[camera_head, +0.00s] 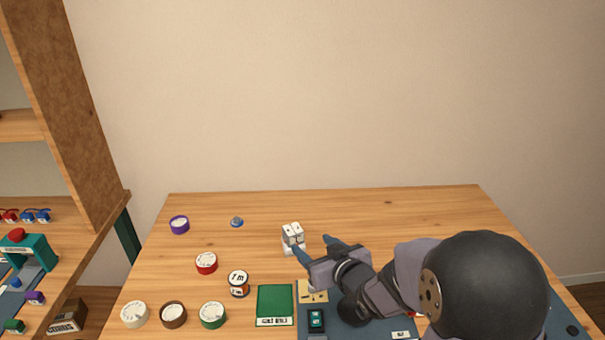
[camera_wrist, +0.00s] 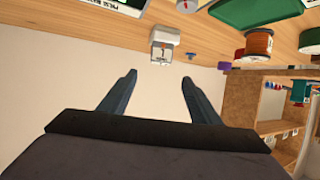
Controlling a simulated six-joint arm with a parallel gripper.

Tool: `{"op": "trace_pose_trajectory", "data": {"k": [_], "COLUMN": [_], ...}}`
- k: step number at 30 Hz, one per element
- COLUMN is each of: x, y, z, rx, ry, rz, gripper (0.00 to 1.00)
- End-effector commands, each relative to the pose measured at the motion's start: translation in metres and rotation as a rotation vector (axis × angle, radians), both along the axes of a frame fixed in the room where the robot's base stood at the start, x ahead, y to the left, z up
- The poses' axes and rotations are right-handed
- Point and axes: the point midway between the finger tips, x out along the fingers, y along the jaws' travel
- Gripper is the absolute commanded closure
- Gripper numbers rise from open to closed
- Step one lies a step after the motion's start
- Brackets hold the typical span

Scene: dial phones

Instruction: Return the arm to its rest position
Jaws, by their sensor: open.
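My gripper (camera_head: 316,251) is over the middle of the wooden table, its two fingers spread and pointing toward the back left. In the wrist view my gripper (camera_wrist: 158,84) shows both fingers apart with nothing between them. A small white block-like object (camera_head: 293,237) is just beyond the left finger in the head view. In the wrist view this white object (camera_wrist: 164,43) is past the fingertips, apart from them. My arm comes in from the lower right and hides part of the table's right front.
A green tray (camera_head: 275,303) and a dark blue mat (camera_head: 345,328) are at the front. A shelf (camera_head: 70,120) stands at left. The table's back right (camera_head: 430,208) is clear.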

Motion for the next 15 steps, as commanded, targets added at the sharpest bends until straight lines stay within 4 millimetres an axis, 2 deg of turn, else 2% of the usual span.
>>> {"op": "trace_pose_trajectory", "data": {"k": [5,8,11,15], "x": [-0.007,-0.019,-0.041,-0.091], "y": [-0.016,-0.035,-0.058,-0.086], "z": [-0.001,-0.005,-0.009,-0.014], "rx": [-0.046,-0.093,-0.146,-0.209], "ry": [0.069,0.158,0.284,0.504], "rz": [-0.053,-0.114,-0.186,-0.278], "gripper": [0.43,0.43,0.43,0.43]}}
